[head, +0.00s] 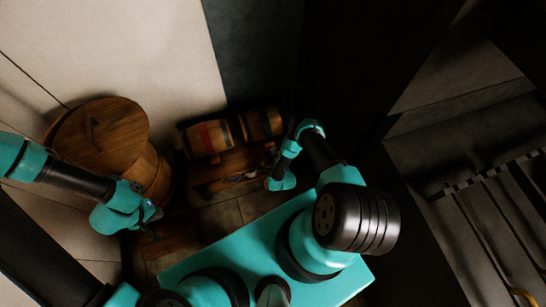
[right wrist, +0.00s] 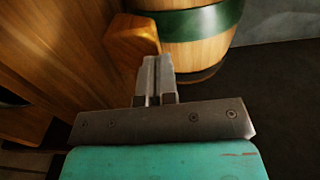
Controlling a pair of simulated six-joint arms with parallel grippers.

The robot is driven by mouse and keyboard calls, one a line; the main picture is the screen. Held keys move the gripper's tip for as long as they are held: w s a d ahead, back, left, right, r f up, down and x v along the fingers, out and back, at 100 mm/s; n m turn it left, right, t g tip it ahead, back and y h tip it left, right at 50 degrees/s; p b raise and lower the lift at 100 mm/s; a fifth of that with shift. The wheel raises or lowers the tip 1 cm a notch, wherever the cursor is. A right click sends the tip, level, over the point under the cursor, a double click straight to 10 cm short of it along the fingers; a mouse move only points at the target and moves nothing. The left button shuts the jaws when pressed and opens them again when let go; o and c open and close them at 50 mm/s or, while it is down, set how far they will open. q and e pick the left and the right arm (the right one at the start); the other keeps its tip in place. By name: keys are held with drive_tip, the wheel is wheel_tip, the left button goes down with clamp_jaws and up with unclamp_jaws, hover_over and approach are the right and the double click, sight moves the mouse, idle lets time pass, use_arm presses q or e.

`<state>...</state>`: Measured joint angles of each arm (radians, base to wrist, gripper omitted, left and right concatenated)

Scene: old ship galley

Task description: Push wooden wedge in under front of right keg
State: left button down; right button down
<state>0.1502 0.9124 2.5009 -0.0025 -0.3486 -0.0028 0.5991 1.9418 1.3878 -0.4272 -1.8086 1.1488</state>
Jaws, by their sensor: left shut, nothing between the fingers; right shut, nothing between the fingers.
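The right keg (head: 262,124) lies on a wooden rack beside the left keg (head: 205,138). In the right wrist view the keg (right wrist: 196,24) has a green band and fills the top middle. An orange-brown wooden wedge (right wrist: 132,40) lies left of this keg, at the tips of my right gripper (right wrist: 153,62). The fingers are shut with nothing between them; whether they touch the wedge is unclear. In the head view my right gripper (head: 272,166) is by the right end of the rack, mostly hidden. My left gripper (head: 152,214) is shut and empty, well left of the rack.
The wooden rack (head: 228,166) carries both kegs. A large round barrel (head: 103,137) with a lid stands at the left, close to my left arm. A brown wooden surface (head: 170,240) is below my left gripper. Dark space lies right of the right keg.

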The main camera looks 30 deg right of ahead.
drive_tip(key=shift+w+d, duration=0.1)
drive_tip(key=shift+w, duration=0.2)
drive_tip(key=shift+w+d, duration=0.15)
drive_tip(key=shift+w, duration=0.7)
drive_tip(key=shift+s, duration=0.5)
drive_tip(key=s+a, duration=0.2)
drive_tip(key=s, duration=1)
drive_tip(key=shift+s+a, duration=0.35)
drive_tip(key=shift+s, duration=0.05)
drive_tip(key=shift+w, duration=0.15)
